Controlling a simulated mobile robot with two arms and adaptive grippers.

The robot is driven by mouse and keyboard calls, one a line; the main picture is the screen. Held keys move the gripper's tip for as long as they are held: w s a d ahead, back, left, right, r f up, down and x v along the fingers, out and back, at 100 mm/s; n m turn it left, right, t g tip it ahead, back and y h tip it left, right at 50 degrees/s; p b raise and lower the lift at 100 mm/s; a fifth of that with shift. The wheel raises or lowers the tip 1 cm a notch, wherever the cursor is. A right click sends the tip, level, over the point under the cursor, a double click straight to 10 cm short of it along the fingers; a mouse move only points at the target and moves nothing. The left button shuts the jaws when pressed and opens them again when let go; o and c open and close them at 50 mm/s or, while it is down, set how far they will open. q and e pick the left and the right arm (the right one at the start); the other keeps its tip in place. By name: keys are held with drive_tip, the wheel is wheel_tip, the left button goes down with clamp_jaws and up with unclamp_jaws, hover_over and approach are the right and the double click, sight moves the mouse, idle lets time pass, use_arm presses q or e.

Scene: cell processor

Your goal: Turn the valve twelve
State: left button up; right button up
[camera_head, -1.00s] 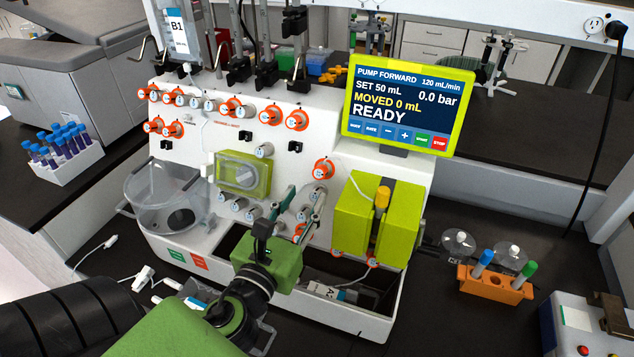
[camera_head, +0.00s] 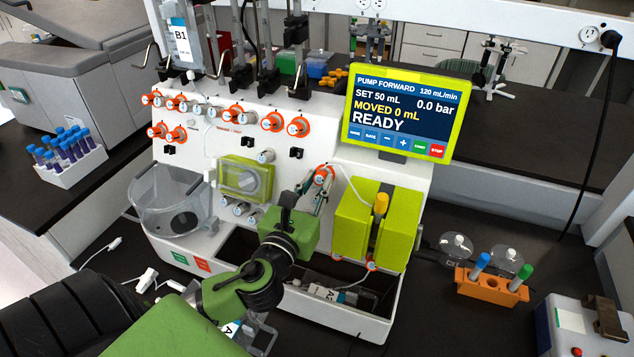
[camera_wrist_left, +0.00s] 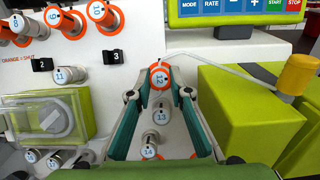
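Valve twelve (camera_head: 322,176) is a round knob with an orange collar on the white panel, left of the green pump block. In the left wrist view, valve twelve (camera_wrist_left: 160,76) shows its "12" label, turned on its side. My left gripper (camera_head: 315,187) reaches up to it from below. In the wrist view the two teal fingers of the left gripper (camera_wrist_left: 160,88) are spread, one on each side of the knob. I cannot tell whether they touch it. My right gripper is not in view.
Valves 13 (camera_wrist_left: 162,117) and 14 (camera_wrist_left: 149,146) sit between the fingers, below valve twelve. A clear tube runs beside the knob to the green pump block (camera_head: 352,222). Valve 11 (camera_head: 266,156) and a lime-framed screen (camera_head: 400,112) reading "READY" are nearby.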

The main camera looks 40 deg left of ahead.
use_arm(q)
clamp_jaws()
